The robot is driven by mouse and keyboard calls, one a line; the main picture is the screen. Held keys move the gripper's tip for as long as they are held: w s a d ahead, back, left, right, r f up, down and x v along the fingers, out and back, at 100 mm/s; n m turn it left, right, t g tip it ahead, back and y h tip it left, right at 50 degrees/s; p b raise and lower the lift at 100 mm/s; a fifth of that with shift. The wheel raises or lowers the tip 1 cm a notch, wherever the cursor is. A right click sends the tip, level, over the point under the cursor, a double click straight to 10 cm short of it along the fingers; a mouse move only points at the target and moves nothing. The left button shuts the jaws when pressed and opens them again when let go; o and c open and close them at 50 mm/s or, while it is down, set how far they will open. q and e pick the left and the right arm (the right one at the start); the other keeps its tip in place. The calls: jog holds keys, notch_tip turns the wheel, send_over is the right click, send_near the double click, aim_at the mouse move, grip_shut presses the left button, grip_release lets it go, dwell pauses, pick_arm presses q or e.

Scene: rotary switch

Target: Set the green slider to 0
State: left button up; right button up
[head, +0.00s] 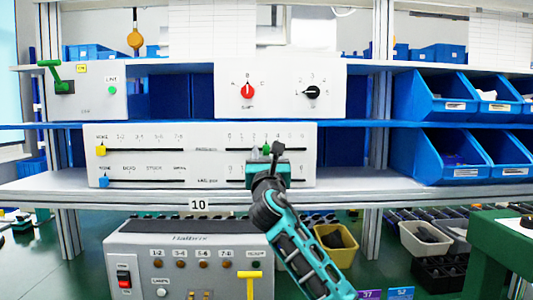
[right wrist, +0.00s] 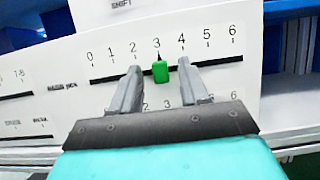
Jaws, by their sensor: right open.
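The green slider (head: 265,149) sits on the upper right track of the white slider panel (head: 200,135). In the right wrist view the green slider (right wrist: 160,71) has its pointer at the 3 mark of a scale (right wrist: 162,50) that runs from 0 at the left to 6 at the right. My right gripper (head: 267,157) is in front of the panel. In the wrist view its open fingers (right wrist: 159,70) stand to either side of the slider, with a gap on both sides. Whether the fingertips touch the panel I cannot tell. My left gripper is not in view.
A yellow slider (head: 101,151) and a blue slider (head: 104,182) sit at the panel's left. My right gripper covers part of the lower right track. Red (head: 247,92) and black (head: 312,92) knobs are above. Blue bins (head: 440,95) stand at the right.

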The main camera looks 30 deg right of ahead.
jog(key=shift+w+d+r, duration=0.2)
jog(key=shift+w, duration=0.15)
grip_shut()
dwell(0.3)
